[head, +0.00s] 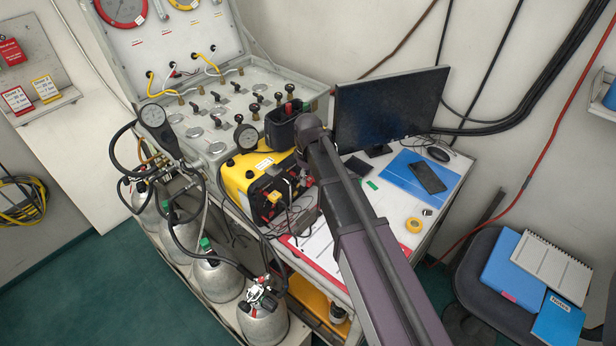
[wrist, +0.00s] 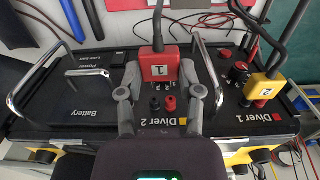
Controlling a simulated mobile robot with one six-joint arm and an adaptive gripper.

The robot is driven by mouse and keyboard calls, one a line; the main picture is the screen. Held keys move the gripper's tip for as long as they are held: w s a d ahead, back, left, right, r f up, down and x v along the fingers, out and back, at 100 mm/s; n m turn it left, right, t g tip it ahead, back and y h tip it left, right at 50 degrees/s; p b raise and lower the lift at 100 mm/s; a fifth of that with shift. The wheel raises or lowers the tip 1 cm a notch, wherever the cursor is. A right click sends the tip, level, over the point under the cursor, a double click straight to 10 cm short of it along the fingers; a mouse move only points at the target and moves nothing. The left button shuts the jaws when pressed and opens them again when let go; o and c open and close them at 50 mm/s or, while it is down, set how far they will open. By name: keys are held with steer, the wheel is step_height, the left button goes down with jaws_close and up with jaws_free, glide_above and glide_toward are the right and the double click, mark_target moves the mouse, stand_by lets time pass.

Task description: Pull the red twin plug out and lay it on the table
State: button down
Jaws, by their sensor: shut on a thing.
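The red twin plug (wrist: 157,68), marked 1, shows in the wrist view with a dark cable rising from its far side. My gripper (wrist: 161,76) is shut on it, one finger on each side. Below it, a black and a red socket (wrist: 168,103) on the Diver 2 part of the black panel (wrist: 100,92) are bare. I cannot tell whether the plug still touches the panel. In the head view the yellow unit (head: 240,182) stands on the table (head: 393,197); my wrist hides part of it, and I cannot make out the red plug there.
A yellow plug (wrist: 262,86), marked 2, sits on the Diver 1 side. Metal handles (wrist: 35,75) stand up at the left. The table holds a monitor (head: 385,108), a blue mat (head: 400,172) with a phone, and a tape roll (head: 414,225). White tabletop shows between them.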

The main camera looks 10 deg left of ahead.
steer(key=shift+d+f, duration=0.1)
steer(key=shift+w+d+f+b, duration=0.7)
steer(key=shift+d+f+b, duration=0.95)
steer(key=shift+d, duration=1.05)
steer(key=shift+w+d+f+b, duration=0.75)
steer(key=shift+d+f+b, duration=0.85)
steer(key=shift+d, duration=1.15)
steer(key=shift+w+d+f+b, duration=0.7)
steer(key=shift+d+f+b, duration=0.9)
steer(key=shift+d, duration=1.1)
steer(key=shift+d+f+b, duration=0.15)
steer(key=shift+f+b, duration=0.1)
steer(key=shift+b, duration=0.05)
steer(key=shift+f+b, duration=1.65)
steer(key=shift+b, duration=0.05)
steer(key=shift+f+b, duration=0.3)
steer(key=shift+c, duration=0.9)
jaws_free()
steer(key=shift+r, duration=0.25)
